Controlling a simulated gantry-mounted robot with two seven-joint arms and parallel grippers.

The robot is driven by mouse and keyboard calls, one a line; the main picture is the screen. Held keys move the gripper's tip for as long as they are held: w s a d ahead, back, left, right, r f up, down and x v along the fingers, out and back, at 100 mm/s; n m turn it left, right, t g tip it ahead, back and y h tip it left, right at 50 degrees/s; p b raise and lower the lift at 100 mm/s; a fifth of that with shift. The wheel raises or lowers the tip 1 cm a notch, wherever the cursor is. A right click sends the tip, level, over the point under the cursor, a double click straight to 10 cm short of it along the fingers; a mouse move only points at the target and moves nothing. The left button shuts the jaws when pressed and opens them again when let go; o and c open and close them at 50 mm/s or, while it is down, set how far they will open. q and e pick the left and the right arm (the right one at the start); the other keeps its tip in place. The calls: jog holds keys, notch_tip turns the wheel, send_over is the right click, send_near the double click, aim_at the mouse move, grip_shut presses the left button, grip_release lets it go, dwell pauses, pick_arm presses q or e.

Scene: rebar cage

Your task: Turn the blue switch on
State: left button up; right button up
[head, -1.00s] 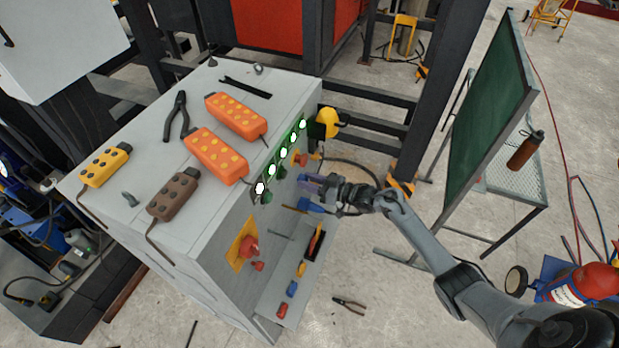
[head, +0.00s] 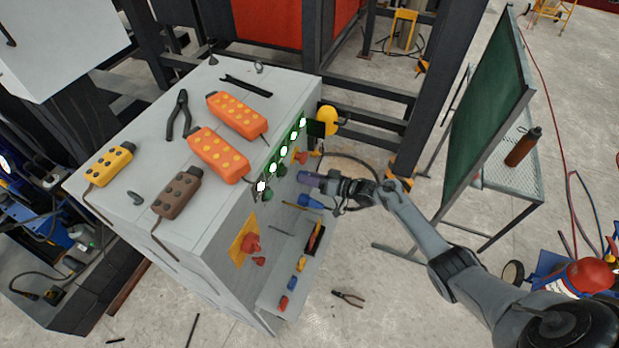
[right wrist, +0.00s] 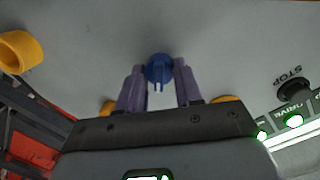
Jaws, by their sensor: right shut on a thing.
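The blue switch (right wrist: 159,70) is a round blue knob with a raised grip on the grey cabinet face. In the right wrist view it sits between the two purple fingers of my right gripper (right wrist: 160,76), which are shut on it. In the head view my right gripper (head: 311,180) reaches the cabinet's right-hand face from the right, and its fingers hide the switch. My left gripper is in neither view.
The grey cabinet (head: 150,240) carries orange pendants (head: 218,154), a brown pendant (head: 177,193) and pliers (head: 179,115) on top. Lit green indicators (head: 284,151) line its edge. A green board (head: 492,110) stands right.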

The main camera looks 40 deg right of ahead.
jog(key=o, duration=1)
jog(key=shift+o, duration=0.2)
jog(key=shift+s, duration=0.1)
jog(key=v, duration=1)
jog(key=shift+s+d+p, duration=0.25)
jog(key=shift+p, duration=0.15)
